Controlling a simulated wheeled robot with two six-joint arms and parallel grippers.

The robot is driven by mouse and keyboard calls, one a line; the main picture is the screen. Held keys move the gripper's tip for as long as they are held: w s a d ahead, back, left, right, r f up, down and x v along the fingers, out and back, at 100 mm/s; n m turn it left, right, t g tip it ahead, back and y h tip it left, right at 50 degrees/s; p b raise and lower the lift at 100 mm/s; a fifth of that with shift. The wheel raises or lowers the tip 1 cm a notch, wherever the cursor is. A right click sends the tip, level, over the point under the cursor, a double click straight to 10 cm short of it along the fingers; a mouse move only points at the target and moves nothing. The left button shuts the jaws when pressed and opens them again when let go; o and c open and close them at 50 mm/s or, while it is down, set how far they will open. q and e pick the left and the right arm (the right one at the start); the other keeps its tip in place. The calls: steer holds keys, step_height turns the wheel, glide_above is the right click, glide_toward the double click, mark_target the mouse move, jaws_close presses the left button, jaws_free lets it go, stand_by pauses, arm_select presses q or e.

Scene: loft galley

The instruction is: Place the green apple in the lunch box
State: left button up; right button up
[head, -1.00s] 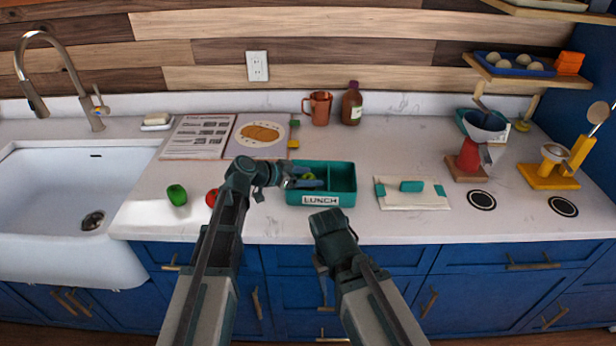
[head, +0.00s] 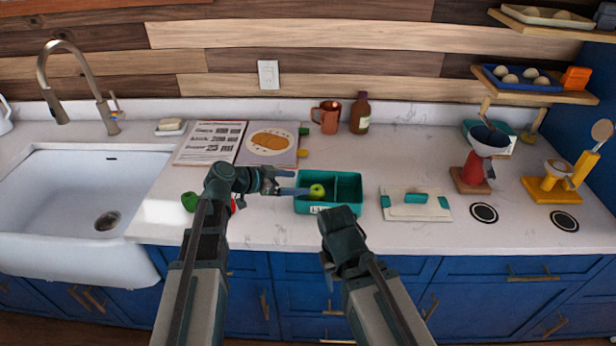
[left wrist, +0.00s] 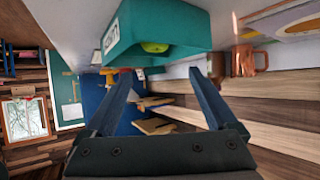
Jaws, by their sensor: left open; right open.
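The green apple (head: 317,190) lies in the left compartment of the teal lunch box (head: 357,197). The right compartment looks empty. My left gripper (head: 291,182) is open and empty at the left side of the box, with its fingers pointing toward the apple. In the left wrist view the box (left wrist: 185,30) and the apple (left wrist: 153,47) show ahead of the open fingers, with nothing between them. My right gripper (head: 326,265) is open and empty, low in front of the counter edge.
The white lid (head: 415,211) with a teal handle lies right of the box. A green vegetable (head: 190,201) lies left of my left arm, with a red item partly hidden by it.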

arm_select(q)
steer(key=shift+p+v, duration=0.5)
steer(key=shift+v, duration=1.25)
arm_select(e)
steer(key=shift+r, duration=0.8)
